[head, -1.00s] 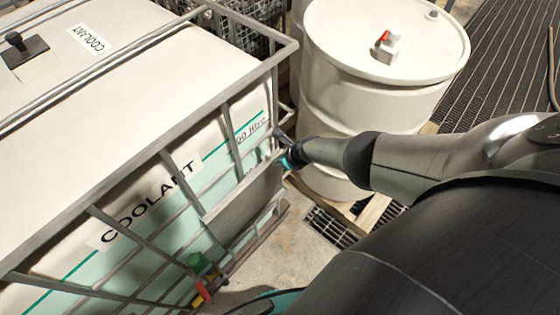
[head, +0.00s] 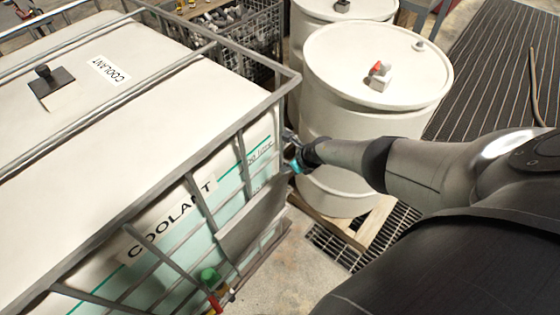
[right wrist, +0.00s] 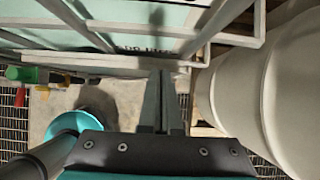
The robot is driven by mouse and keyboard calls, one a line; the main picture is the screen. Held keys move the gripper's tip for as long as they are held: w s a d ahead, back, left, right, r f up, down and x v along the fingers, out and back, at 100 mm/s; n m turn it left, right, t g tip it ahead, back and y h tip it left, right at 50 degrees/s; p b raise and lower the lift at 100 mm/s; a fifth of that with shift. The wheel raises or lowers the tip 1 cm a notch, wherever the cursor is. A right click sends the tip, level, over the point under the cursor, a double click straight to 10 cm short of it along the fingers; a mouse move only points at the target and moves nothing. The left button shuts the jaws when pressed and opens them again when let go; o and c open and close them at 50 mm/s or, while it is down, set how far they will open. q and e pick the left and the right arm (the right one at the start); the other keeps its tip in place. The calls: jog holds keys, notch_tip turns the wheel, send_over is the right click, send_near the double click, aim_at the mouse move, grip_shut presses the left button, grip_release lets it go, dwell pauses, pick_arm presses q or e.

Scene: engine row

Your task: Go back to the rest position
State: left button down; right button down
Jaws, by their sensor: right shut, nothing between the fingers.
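My right gripper (head: 291,143) is at the end of my right arm, which comes in from the right in the head view. It is close beside the metal cage of the coolant tank, near its right corner. In the right wrist view the two fingers (right wrist: 160,102) are together, with nothing between them. I cannot tell from the views whether the fingertips touch the cage. My left gripper is not in view.
The caged coolant tank (head: 150,100) fills the left, with a green valve (head: 208,275) and red handle low down. A white drum (head: 375,110) stands on a wooden pallet (head: 345,228) behind my arm. Another drum and a wire basket (head: 240,35) stand farther back. Grating covers the floor at right.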

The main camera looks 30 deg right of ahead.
jog(key=s+a+f+m+b, duration=0.4)
jog(key=s+f+m+b, duration=0.4)
jog(key=f, duration=0.4)
jog(key=s+a+f+m+b, duration=0.5)
jog(key=s+f+m, duration=0.2)
jog(key=f+m, duration=0.45)
jog(key=s+a+f+m+g+b, duration=0.1)
jog(key=s+f+m+b, duration=0.2)
jog(key=s, duration=0.6)
jog(key=s+a+f+m+g+h+b, duration=0.1)
jog(key=s+f+m+b, duration=0.3)
jog(key=s+f+m, duration=0.4)
jog(key=s+a+f+m+g+h+b, duration=0.1)
jog(key=s+f+m+g+b, duration=0.2)
jog(key=s+f+m, duration=0.3)
jog(key=s+m+b, duration=0.1)
jog(key=s, duration=0.4)
jog(key=shift+s+f, duration=0.25)
jog(key=shift+s, duration=0.05)
